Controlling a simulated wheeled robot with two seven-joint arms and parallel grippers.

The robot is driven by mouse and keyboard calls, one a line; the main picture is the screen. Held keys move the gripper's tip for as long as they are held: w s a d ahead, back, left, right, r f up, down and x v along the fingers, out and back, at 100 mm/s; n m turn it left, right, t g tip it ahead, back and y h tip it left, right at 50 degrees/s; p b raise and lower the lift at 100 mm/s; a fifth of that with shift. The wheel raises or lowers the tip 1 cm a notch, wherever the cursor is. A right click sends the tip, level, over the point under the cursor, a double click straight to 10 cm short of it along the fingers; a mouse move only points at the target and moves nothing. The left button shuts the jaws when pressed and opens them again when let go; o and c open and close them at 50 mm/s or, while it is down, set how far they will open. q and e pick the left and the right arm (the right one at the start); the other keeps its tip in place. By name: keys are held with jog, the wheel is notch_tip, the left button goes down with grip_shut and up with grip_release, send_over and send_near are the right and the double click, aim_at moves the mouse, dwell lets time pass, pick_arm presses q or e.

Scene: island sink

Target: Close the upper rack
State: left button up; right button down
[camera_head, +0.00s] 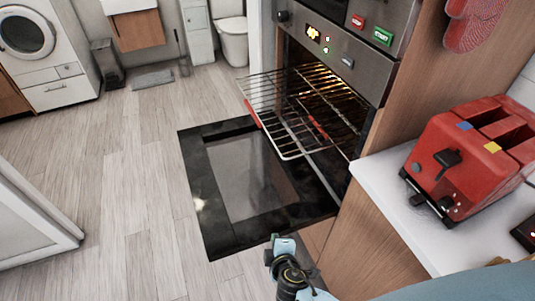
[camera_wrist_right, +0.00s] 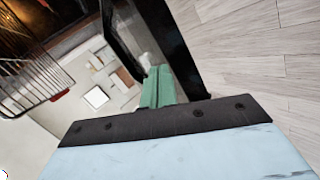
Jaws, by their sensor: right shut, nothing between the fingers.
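In the right wrist view the rack (camera_wrist_right: 32,75) shows at the left, apart from the fingers. My right gripper (camera_head: 284,243) is low in the head view, below the near edge of the door and away from the rack. Its green fingers (camera_wrist_right: 158,88) are together with nothing between them. My left gripper is not in view.
A red toaster (camera_head: 470,155) stands on the white counter (camera_head: 390,185) to the right of the oven. Buttons sit on the oven panel (camera_head: 345,40). The wooden floor (camera_head: 130,190) left of the open door is clear. A washing machine (camera_head: 45,50) stands far left.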

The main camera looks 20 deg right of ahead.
jog(key=w+a+r+n+t+h+b, duration=0.1)
jog(key=w+r+t, duration=0.2)
jog(key=r, duration=0.7)
jog(key=w+a+r+n+t+h, duration=0.1)
jog(key=w+r+t, duration=0.3)
jog(key=r, duration=0.6)
pick_arm(q)
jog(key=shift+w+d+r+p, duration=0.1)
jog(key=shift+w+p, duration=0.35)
jog(key=shift+p, duration=0.35)
pick_arm(e)
jog(key=w+d, duration=0.5)
jog(key=w, duration=0.4)
jog(key=shift+w+d, duration=0.35)
jog(key=shift+r, duration=0.1)
